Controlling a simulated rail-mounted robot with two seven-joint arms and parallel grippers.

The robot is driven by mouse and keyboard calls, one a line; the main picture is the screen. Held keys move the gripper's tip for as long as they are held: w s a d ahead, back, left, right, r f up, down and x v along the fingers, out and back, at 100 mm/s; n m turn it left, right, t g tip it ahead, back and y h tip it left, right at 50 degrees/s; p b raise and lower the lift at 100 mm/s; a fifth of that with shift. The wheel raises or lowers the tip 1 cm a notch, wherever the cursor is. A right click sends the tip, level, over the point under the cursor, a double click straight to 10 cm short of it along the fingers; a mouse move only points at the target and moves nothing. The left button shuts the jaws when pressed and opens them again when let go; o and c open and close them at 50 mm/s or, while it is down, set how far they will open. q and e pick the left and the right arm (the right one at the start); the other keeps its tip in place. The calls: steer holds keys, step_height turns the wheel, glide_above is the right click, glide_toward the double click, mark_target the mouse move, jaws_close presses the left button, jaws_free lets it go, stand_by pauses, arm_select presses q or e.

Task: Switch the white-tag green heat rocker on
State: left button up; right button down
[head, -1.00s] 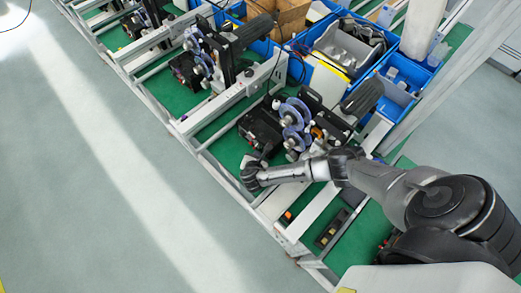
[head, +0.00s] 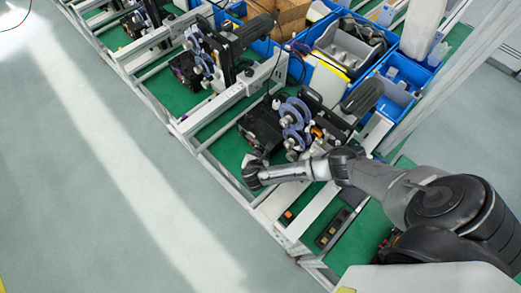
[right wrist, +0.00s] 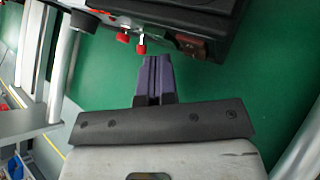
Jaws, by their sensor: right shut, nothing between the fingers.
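The nearest coder (head: 262,128), a black box with blue-purple reels beside it, stands on a green bench. Its black housing fills the top right of the right wrist view (right wrist: 215,22). A small dark reddish rocker-like part (right wrist: 190,45) sits on its lower edge. Two red-tipped metal parts (right wrist: 132,42) stick out to its left. I cannot make out a green rocker or a white tag. My right gripper (right wrist: 157,60), with purple fingers, is shut and empty, just short of the housing and apart from it. In the head view its fingers are largely hidden beyond my wrist. My left gripper is not in view.
Pale metal rails (head: 230,92) frame the bench and divide the rows. Another coder (head: 190,68) stands further up left. Blue bins (head: 398,90) line the back. A small black panel with buttons (head: 332,228) lies below my right arm. The floor at left is clear.

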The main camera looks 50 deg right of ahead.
steer(key=shift+d, duration=0.1)
stand_by(0.4)
steer(key=shift+a+r, duration=0.1)
steer(key=shift+a, duration=0.2)
steer(key=shift+a+p, duration=0.3)
steer(key=shift+a, duration=0.2)
steer(key=shift+w+a+r, duration=0.1)
steer(key=shift+a+r, duration=0.1)
steer(key=shift+a, duration=0.55)
steer(key=shift+w+a+r+p, duration=0.15)
steer(key=shift+a+p, duration=0.45)
steer(key=shift+a, duration=1.1)
